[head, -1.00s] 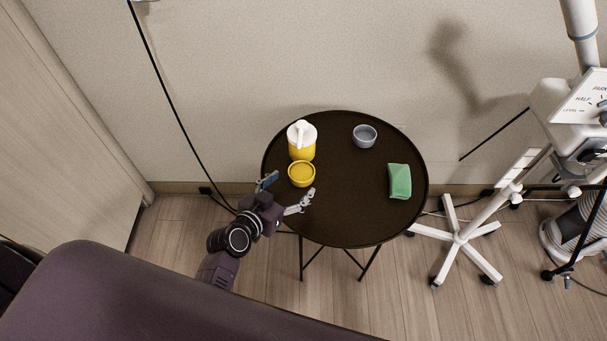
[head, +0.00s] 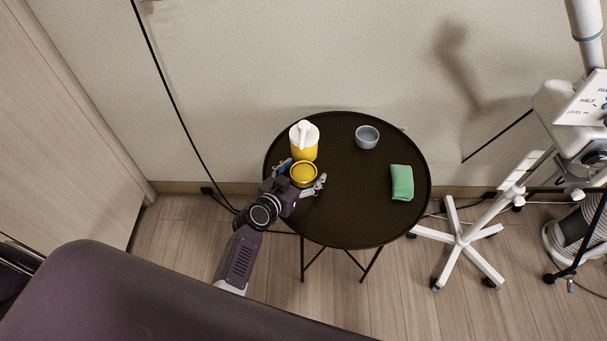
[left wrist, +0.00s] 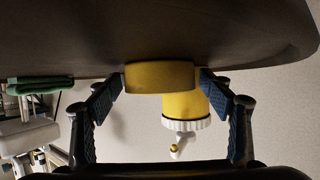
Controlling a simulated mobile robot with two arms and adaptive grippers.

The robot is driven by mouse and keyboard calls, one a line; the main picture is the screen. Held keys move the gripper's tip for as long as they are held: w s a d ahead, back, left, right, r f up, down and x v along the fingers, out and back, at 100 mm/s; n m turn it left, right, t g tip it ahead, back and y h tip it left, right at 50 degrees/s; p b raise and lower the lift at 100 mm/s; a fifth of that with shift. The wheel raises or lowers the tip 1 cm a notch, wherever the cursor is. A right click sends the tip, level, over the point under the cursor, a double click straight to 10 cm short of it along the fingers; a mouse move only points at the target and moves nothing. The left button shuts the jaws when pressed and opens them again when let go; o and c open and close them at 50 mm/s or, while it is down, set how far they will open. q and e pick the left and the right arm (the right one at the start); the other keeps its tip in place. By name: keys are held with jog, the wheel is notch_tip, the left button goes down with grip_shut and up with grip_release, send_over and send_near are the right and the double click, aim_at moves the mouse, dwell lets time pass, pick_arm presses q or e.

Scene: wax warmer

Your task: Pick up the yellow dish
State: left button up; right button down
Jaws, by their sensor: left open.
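The yellow dish (head: 304,174) is a small round bowl on the dark round table (head: 345,225), just in front of the yellow warmer with a white lid (head: 304,141). My left gripper (head: 301,180) is open, with one finger on each side of the dish. In the left wrist view the picture is upside down, and the dish (left wrist: 160,77) lies between the two blue-padded fingertips (left wrist: 161,84). Whether the pads touch it I cannot tell. The warmer (left wrist: 186,108) shows right behind it. My right gripper is not in view.
A grey-blue bowl (head: 367,137) stands at the back of the table. A folded green cloth (head: 401,182) lies at its right. The table's middle is clear. A white wheeled stand (head: 459,238) is on the floor to the right.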

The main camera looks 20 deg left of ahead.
pick_arm(q)
jog(key=c, duration=1.4)
jog(key=shift+o, duration=0.2)
jog(key=shift+r, duration=0.15)
